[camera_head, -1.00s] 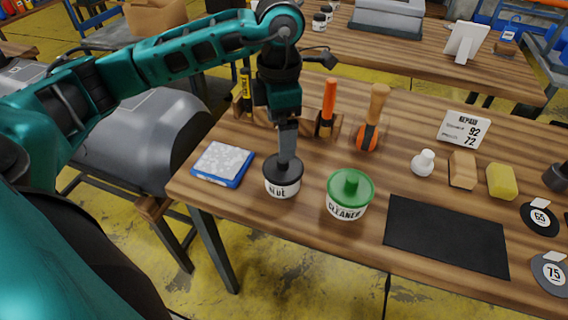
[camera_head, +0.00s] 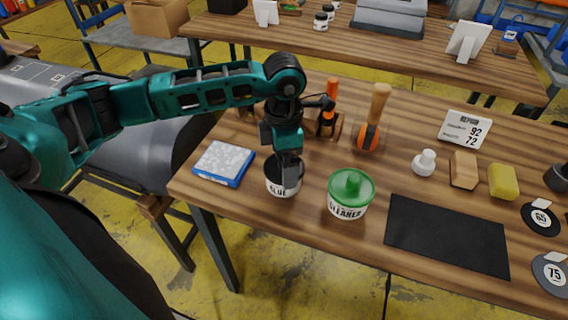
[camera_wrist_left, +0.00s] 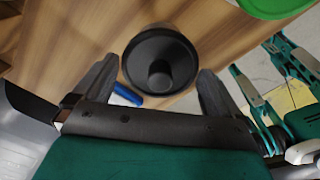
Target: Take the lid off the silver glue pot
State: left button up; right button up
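The glue pot (camera_head: 281,191) is pale with a GLUE label and a black lid (camera_head: 273,166). It stands upright near the table's front left. My left gripper (camera_head: 290,184) points down in front of the pot and partly covers it. In the left wrist view the black lid (camera_wrist_left: 178,52) and its dark knob (camera_wrist_left: 159,76) lie between the spread fingers of my left gripper (camera_wrist_left: 160,70). The fingers are open with gaps to the knob on both sides.
A green-lidded cleaner pot (camera_head: 350,194) stands close right of the glue pot. A blue-edged pad (camera_head: 223,164) lies to its left. A wooden tool rack (camera_head: 318,127) is behind. A black mat (camera_head: 446,235) lies flat at right.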

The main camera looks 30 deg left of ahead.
pick_arm(q)
jog(key=c, duration=0.6)
jog(key=shift+r, duration=0.1)
